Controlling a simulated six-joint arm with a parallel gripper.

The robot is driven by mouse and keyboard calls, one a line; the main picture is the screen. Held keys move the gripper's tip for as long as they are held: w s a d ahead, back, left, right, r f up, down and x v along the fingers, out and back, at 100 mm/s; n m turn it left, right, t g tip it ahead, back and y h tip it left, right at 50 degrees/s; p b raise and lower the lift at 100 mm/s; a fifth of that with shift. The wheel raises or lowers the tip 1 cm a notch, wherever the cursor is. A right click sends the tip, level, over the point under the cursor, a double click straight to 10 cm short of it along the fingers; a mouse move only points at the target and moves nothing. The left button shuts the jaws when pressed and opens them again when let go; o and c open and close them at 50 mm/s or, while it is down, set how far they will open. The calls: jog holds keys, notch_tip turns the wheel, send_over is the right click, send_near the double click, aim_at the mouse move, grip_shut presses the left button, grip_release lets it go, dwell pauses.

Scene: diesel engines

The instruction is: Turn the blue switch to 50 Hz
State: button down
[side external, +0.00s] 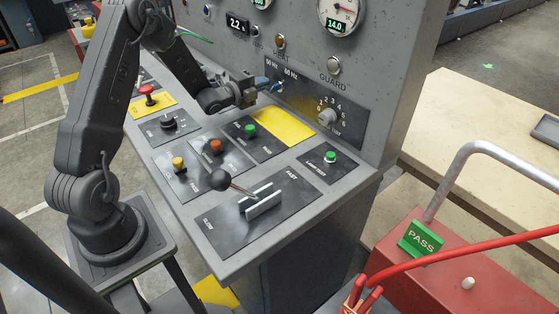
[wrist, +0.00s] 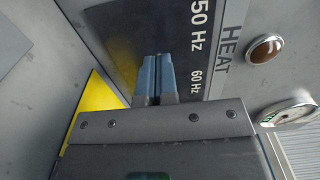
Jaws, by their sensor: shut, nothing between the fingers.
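The frequency plate on the upright panel bears the labels 50 Hz (side external: 271,62) and 60 Hz (side external: 291,73); in the wrist view, 50 Hz (wrist: 201,25) and 60 Hz (wrist: 196,82) read sideways. A small blue part, apparently the blue switch (side external: 279,86), shows just below these labels. My gripper (side external: 266,85) is at the plate, close to it; I cannot tell if they touch. In the wrist view my gripper (wrist: 157,78) has its two blue fingers shut side by side. They hide the switch there, and its setting cannot be read.
A rotary knob (side external: 327,117) sits right of the switch, with the HEAT lamp (side external: 279,42) above. Below, the sloped desk holds a green button (side external: 250,131), a red emergency button (side external: 148,91) and a SLOW/FAST lever (side external: 220,180). A red machine (side external: 440,270) stands at right.

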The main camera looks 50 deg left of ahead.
jog(key=shift+d+f, duration=0.25)
jog(key=shift+d, duration=0.2)
dwell(0.5)
jog(key=shift+f, duration=1.1)
jog(key=shift+a+f, duration=0.1)
jog(key=shift+a, duration=0.25)
jog(key=shift+s, duration=3.05)
